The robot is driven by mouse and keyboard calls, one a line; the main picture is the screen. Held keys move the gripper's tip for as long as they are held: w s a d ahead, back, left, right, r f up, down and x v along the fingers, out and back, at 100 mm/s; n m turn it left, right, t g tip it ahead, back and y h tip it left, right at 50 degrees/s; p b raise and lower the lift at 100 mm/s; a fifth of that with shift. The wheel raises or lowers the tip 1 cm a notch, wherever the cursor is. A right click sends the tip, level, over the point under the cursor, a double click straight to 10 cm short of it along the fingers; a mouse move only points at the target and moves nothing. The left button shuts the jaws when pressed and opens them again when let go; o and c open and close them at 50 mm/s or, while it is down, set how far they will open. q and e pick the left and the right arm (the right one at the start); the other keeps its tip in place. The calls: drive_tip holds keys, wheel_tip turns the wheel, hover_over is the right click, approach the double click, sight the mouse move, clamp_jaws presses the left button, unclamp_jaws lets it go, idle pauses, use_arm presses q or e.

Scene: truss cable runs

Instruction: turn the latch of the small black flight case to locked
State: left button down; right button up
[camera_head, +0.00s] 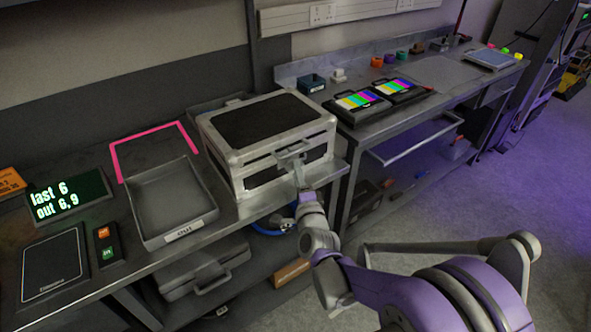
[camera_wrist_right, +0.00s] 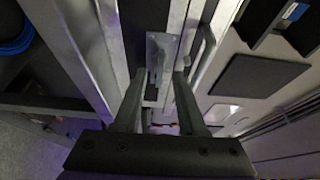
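The small black flight case (camera_head: 262,119), with silvery metal edges, stands on the bench in the middle of the head view. A handle or latch piece (camera_head: 293,150) shows on its front face. My right gripper (camera_head: 298,172) is at that front face, just below this piece. In the right wrist view, my right gripper (camera_wrist_right: 159,75) has its two fingers apart. A narrow grey metal latch piece (camera_wrist_right: 160,52) lies between and beyond the fingertips; I cannot tell whether they touch it. The latch's exact angle is unclear. My left gripper is not in view.
A grey tray (camera_head: 146,211) and a pink outline (camera_head: 150,139) lie left of the case. A lit display (camera_head: 68,196) stands farther left. Two colour-bar screens (camera_head: 358,100) lie on the right bench. Another case (camera_head: 203,273) sits on the lower shelf. Floor at right is clear.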

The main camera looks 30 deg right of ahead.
drive_tip(key=shift+x, duration=1.15)
clamp_jaws()
